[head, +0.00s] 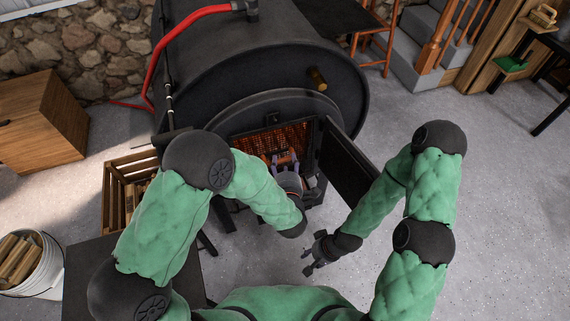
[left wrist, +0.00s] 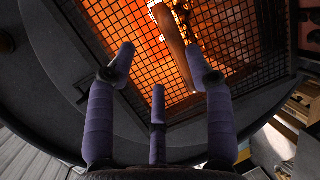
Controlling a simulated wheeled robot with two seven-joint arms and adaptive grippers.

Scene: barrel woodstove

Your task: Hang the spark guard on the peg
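The spark guard (left wrist: 238,40) is a dark mesh screen across the glowing stove opening; in the head view the mesh (head: 290,134) stands in the doorway. A brown bar (left wrist: 176,48) crosses the mesh in the left wrist view; I cannot tell whether it is a handle or a log behind. My left gripper (left wrist: 159,58) is open in front of the mesh, its purple fingers apart; it also shows at the opening in the head view (head: 284,157). A short brown peg (head: 317,78) sticks out from the stove's front, above right of the opening. My right gripper (head: 309,260) is open and empty over the floor.
The black barrel stove (head: 270,60) has its door (head: 350,165) swung open to the right, near my right forearm. A slatted wooden crate (head: 118,190) and a bucket of firewood (head: 38,262) stand at the left.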

